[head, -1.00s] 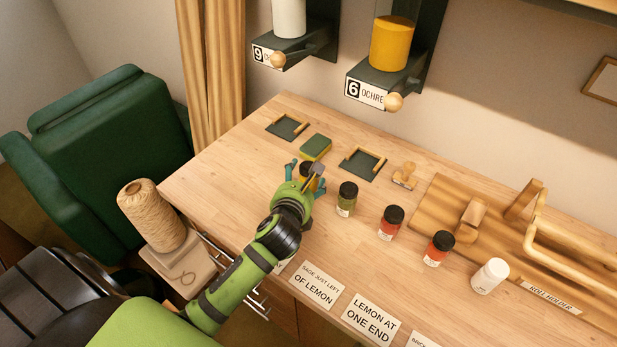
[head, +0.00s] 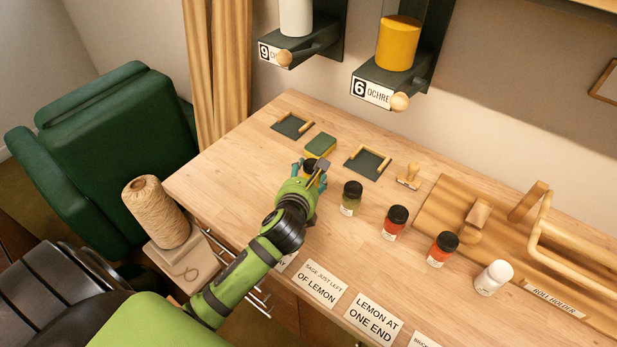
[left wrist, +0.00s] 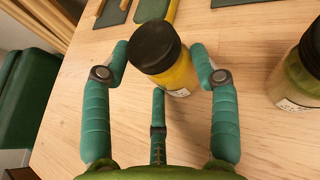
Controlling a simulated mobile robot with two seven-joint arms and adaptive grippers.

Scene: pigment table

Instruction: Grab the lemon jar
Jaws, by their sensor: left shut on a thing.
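The lemon jar, yellow with a black lid, stands in the left wrist view (left wrist: 176,75) between the green fingers of my left gripper (left wrist: 170,72). The gripper is shut on it, and the jar looks upright. In the head view my left gripper (head: 311,177) mostly hides the jar, with its dark lid (head: 309,165) showing. Whether the jar touches the table cannot be told. My right gripper is not in view.
To the right stand an olive jar (head: 351,199), two red-orange jars (head: 395,222) (head: 441,249) and a white jar (head: 493,278). A green-yellow sponge (head: 320,145) lies behind my gripper. Label cards, one reading "LEMON AT ONE END" (head: 373,320), line the front edge.

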